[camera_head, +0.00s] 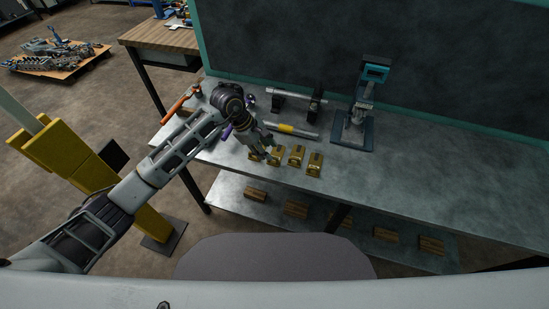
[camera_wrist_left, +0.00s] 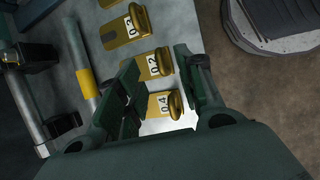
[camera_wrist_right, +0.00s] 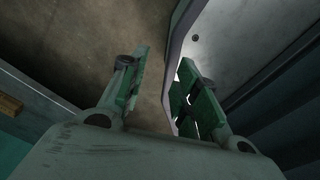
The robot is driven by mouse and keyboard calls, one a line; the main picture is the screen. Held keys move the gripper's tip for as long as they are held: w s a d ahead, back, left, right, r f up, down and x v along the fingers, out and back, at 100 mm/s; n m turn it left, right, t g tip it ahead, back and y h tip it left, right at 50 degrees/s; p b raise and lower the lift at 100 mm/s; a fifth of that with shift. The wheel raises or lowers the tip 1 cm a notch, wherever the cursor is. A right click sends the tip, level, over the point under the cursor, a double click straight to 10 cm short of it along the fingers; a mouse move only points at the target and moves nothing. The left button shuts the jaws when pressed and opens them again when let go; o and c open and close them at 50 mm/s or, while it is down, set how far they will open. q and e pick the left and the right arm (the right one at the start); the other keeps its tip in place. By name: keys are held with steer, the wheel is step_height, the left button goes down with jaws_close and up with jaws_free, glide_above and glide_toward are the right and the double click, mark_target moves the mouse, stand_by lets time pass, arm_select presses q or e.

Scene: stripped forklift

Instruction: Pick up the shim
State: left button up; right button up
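Several gold shims with a raised round tab and a white number label lie in a row near the front edge of the grey workbench (camera_head: 400,180). In the left wrist view one shim marked 0.4 (camera_wrist_left: 174,108) lies between the fingers of my left gripper (camera_wrist_left: 162,85), partly hidden by them. A shim marked 0.2 (camera_wrist_left: 153,64) and another (camera_wrist_left: 128,27) lie beyond it. In the head view my left gripper (camera_head: 266,154) points down at the left end of the row, near a shim (camera_head: 296,156). It is open. My right gripper (camera_wrist_right: 160,88) is open and empty, away from the shims.
A silver bar with a yellow band (camera_head: 287,129) lies behind the shims. A dark press-like stand (camera_head: 354,125) stands to the right. An orange-handled tool (camera_head: 178,105) lies at the left. Wooden blocks (camera_head: 296,209) sit on the lower shelf. The bench's right side is clear.

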mark_target(277, 153)
arm_select(q)
steer(key=shift+d+f, duration=0.15)
steer(key=shift+f, duration=0.2)
arm_select(e)
steer(key=shift+s+a, duration=0.1)
steer(key=shift+s, duration=0.1)
arm_select(q)
steer(key=shift+f, duration=0.1)
steer(key=shift+p+x, duration=0.4)
steer(key=shift+x, duration=1.45)
steer(key=shift+d+f, duration=0.25)
steer(key=shift+f, duration=0.35)
arm_select(e)
steer(key=shift+s+a+r, duration=0.25)
steer(key=shift+a+r, duration=0.35)
steer(key=shift+a, duration=0.35)
